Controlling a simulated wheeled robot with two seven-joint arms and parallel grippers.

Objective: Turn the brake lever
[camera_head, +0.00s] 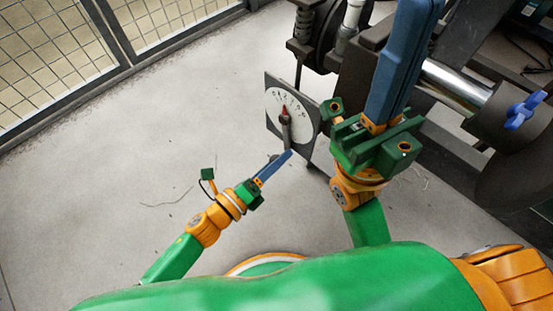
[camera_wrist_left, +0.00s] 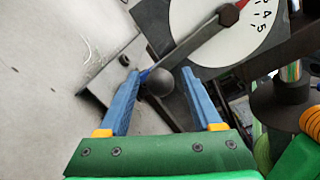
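The brake lever is a grey arm (camera_head: 286,134) hanging down from the hub of a white numbered dial (camera_head: 273,101) on a dark square plate. A red pointer (camera_head: 283,110) marks the dial. In the left wrist view the lever (camera_wrist_left: 190,50) slants down to a dark ball knob (camera_wrist_left: 158,82). My left gripper (camera_head: 288,154) is at the lever's lower end; in its wrist view its blue fingers (camera_wrist_left: 160,74) are apart, with the knob between them and a gap to the right finger. My right gripper (camera_head: 418,8) points up, right of the dial; its fingers overlap in view.
Dark machinery with a shiny roller (camera_head: 455,85) and a blue wing knob (camera_head: 524,110) fills the right side. A wire mesh fence (camera_head: 55,50) stands at the upper left. The concrete floor (camera_head: 150,150) on the left is open.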

